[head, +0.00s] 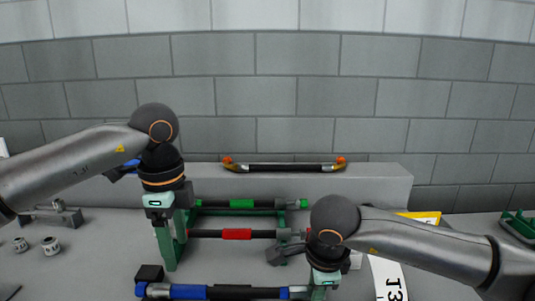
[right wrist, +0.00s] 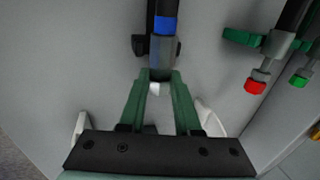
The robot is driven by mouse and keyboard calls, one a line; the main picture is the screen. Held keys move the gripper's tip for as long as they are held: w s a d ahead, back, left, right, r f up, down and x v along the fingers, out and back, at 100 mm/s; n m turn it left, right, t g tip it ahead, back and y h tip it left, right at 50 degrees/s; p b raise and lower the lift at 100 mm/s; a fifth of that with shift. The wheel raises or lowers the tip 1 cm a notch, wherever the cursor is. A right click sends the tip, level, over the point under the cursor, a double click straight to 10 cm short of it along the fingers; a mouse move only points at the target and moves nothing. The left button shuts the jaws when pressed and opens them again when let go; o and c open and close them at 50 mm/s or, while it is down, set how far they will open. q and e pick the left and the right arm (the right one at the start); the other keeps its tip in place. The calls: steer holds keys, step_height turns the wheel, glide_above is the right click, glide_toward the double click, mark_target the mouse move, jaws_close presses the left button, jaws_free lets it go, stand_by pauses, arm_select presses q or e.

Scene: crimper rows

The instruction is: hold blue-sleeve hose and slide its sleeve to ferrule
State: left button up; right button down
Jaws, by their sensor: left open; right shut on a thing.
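The blue-sleeve hose (head: 240,293) lies across the front in the head view, black in its middle. A long blue section (head: 188,291) shows on its left part and a short blue band near its right end. In the right wrist view the blue band (right wrist: 166,25) sits against the grey ferrule (right wrist: 161,55), with a pale tip beyond it. My right gripper (right wrist: 158,82) is shut on the ferrule end; in the head view its wrist covers that end. My left gripper (head: 171,266) is open, pointing down above and behind the hose's left part, apparently empty.
A red-sleeve hose (head: 236,234) and a green-sleeve hose (head: 242,203) lie behind in parallel on a green rack. Small metal parts (head: 50,245) stand at left. A white numbered card (head: 388,280) lies at right.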

steer(key=c, duration=0.5)
jaws_free()
steer(key=shift+c, duration=0.2)
steer(key=shift+r, duration=0.1)
